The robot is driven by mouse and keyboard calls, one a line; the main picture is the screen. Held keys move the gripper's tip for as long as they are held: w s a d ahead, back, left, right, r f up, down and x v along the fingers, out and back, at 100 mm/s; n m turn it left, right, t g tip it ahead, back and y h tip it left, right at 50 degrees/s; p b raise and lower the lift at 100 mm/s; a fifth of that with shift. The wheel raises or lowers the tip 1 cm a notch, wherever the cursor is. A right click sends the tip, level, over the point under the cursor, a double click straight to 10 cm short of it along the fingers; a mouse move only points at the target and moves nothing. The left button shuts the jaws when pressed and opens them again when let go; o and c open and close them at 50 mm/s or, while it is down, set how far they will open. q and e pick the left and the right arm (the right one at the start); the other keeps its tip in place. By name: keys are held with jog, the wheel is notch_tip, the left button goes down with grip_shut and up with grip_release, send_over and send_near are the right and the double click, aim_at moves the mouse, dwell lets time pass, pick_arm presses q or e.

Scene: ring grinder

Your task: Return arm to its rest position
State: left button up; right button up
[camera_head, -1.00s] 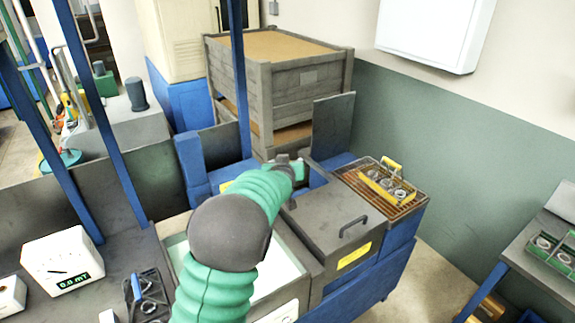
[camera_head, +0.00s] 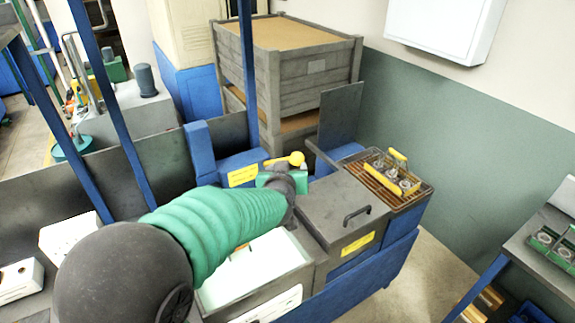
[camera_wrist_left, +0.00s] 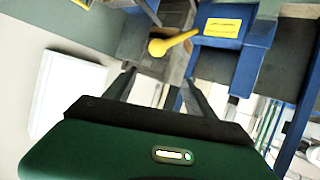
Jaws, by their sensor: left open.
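My left arm (camera_head: 215,225), green and ribbed with dark joints, comes in from the lower left in the head view. Its green gripper body (camera_head: 282,183) is above the back edge of the blue and grey machine (camera_head: 340,215). A yellow lever with a round knob (camera_head: 285,160) shows just beyond it. In the left wrist view my left gripper (camera_wrist_left: 160,75) has its two dark fingers spread, with nothing between them. The yellow lever (camera_wrist_left: 175,42) shows past the fingertips, apart from them. The fingers are hidden in the head view. My right gripper is not seen.
A yellow-handled basket of rings (camera_head: 393,178) sits on a rack at the machine's right end. A lit white basin (camera_head: 255,270) lies below the arm. A wooden crate (camera_head: 290,70) stands behind. A blue post (camera_head: 247,75) rises near the gripper.

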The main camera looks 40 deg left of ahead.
pick_arm(q)
jog(key=shift+w+f, duration=0.1)
jog(key=s+d+f+m+g+h+b, duration=0.2)
jog(key=s+d+f+m+h, duration=0.25)
jog(key=d+f, duration=0.7)
jog(key=s+d+f+m+g+h, duration=0.1)
jog(key=s+d+f+g, duration=0.2)
jog(key=s+f, duration=0.3)
jog(key=s+d+f+m+g+h+b, duration=0.1)
jog(key=s+d+f+m+g, duration=0.1)
jog(key=s+f, duration=0.4)
jog(key=s+d+g, duration=0.1)
jog(key=s+d, duration=0.1)
jog(key=s, duration=0.1)
jog(key=shift+s+d+g, duration=0.15)
jog(key=shift+d+g, duration=0.15)
jog(key=shift+g, duration=0.1)
jog(key=shift+a, duration=0.1)
jog(key=shift+o, duration=0.2)
